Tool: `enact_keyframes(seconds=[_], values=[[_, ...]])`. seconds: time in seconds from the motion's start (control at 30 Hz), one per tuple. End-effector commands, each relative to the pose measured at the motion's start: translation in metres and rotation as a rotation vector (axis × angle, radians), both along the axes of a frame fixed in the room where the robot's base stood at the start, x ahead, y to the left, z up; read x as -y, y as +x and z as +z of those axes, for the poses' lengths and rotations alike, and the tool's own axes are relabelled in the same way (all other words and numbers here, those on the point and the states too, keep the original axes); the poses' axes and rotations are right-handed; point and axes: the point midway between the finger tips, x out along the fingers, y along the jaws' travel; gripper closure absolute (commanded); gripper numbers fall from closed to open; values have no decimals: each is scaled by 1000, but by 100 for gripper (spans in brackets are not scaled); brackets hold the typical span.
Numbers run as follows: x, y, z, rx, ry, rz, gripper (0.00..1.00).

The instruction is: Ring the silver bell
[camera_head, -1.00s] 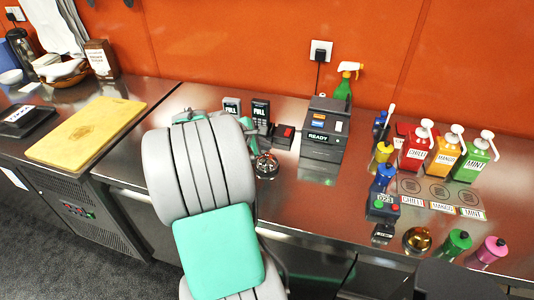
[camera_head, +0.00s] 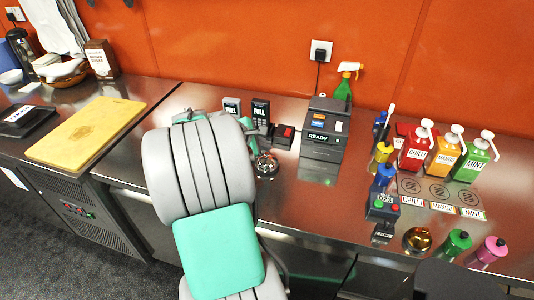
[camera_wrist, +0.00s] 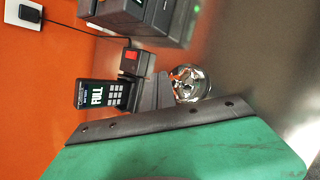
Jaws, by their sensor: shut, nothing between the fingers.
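The silver bell (camera_head: 266,168) stands on the steel counter, just right of my arm in the head view. Its shiny round top also shows in the wrist view (camera_wrist: 191,83), right of centre. My gripper (camera_wrist: 166,88) is shut and empty; its dark tip shows right beside the bell in the wrist view. Whether it touches the bell I cannot tell. In the head view my arm hides most of the gripper. A gold bell (camera_head: 418,240) stands apart, near the counter's front edge on the right.
Sauce pumps (camera_head: 416,150) and bottles (camera_head: 456,242) stand further right.

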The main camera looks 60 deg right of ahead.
Motion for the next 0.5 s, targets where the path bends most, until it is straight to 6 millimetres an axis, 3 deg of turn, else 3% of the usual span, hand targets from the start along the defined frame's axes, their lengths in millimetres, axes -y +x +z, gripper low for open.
enact_keyframes(seconds=[0.5], values=[[0, 0, -8, 0, 0, 0, 100]])
